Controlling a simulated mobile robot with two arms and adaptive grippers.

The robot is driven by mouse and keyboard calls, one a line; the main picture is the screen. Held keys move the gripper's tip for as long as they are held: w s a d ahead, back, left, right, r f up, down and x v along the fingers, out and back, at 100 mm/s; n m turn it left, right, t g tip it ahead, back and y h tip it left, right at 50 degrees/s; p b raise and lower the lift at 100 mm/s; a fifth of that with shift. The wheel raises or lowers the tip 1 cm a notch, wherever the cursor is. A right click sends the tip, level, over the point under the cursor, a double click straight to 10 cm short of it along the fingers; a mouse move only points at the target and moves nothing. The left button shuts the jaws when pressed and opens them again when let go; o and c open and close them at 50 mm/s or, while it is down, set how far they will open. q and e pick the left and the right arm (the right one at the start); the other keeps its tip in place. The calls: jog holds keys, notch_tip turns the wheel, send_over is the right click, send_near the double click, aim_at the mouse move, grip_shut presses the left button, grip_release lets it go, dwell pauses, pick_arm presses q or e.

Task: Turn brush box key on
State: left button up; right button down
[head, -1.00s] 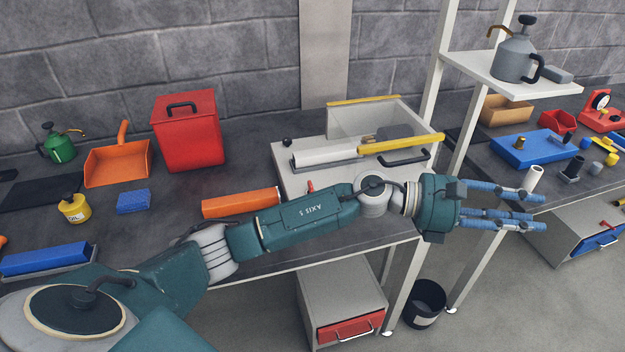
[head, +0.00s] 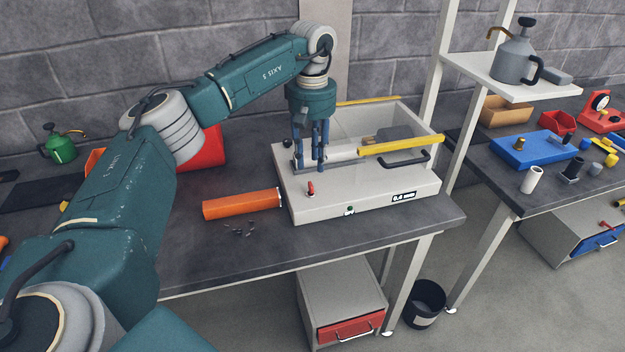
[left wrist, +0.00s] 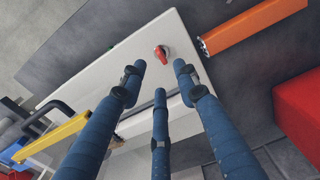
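The brush box (head: 375,200) is a white box on the bench, with a clear hood, a pale roller and a yellow bar on top. Its red key (head: 310,187) stands on the front left of the top face. The key also shows in the left wrist view (left wrist: 161,54), just beyond the fingertips. My left gripper (head: 311,166) points down over the box, slightly behind the key. In the left wrist view its three blue fingers (left wrist: 160,76) are spread, with nothing between them, and look apart from the key. My right gripper is in neither view.
A red bin (head: 212,146) is behind my arm. A black knob (head: 286,143) stands at the box's back left. A white shelf post (head: 433,75) rises to the right.

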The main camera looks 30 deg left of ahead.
aim_at(311, 189)
pick_arm(q)
notch_tip(311, 189, down, 8)
jog(key=shift+r+p, duration=0.1)
jog(key=shift+p, duration=0.6)
jog(key=shift+c, duration=0.5)
grip_shut()
